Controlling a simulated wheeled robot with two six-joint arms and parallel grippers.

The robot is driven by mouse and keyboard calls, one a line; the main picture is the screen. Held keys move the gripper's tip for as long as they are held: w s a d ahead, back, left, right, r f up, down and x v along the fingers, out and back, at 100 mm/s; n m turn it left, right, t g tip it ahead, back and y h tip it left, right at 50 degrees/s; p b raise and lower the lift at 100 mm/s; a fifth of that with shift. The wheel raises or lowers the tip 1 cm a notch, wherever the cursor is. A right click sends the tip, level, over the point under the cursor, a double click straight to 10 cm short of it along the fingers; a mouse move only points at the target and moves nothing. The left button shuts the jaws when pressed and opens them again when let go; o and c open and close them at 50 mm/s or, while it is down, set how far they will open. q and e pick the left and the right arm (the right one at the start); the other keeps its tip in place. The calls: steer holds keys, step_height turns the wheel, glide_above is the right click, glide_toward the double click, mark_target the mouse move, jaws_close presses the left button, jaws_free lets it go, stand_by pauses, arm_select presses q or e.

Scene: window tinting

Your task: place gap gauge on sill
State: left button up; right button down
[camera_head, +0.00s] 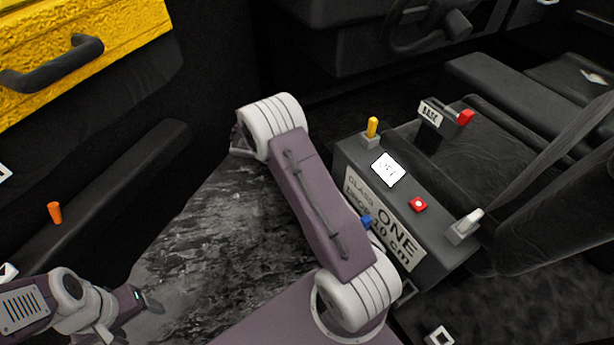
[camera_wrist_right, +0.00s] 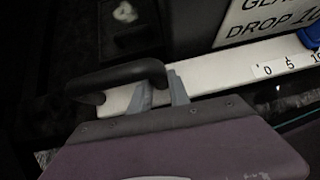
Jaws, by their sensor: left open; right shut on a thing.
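My left gripper (camera_head: 132,315) is open and empty at the lower left of the head view. My right gripper (camera_wrist_right: 162,88) shows in the right wrist view, with its two grey fingers at a dark, rounded bar (camera_wrist_right: 118,76). The bar's right end lies between the fingertips, and the fingers are shut on it. I cannot tell whether this bar is the gap gauge. In the head view my right arm hides the right gripper and the ledge.
A yellow door panel (camera_head: 130,35) with a black handle (camera_head: 50,65) is at upper left. An orange peg (camera_head: 55,212) stands at left.

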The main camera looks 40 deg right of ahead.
step_height(320, 180, down, 4)
steer(key=shift+r+b, duration=0.15)
steer(key=shift+b, duration=1.05)
steer(key=shift+r, duration=0.15)
steer(key=c, duration=1.2)
jaws_free()
steer(key=shift+c, duration=0.2)
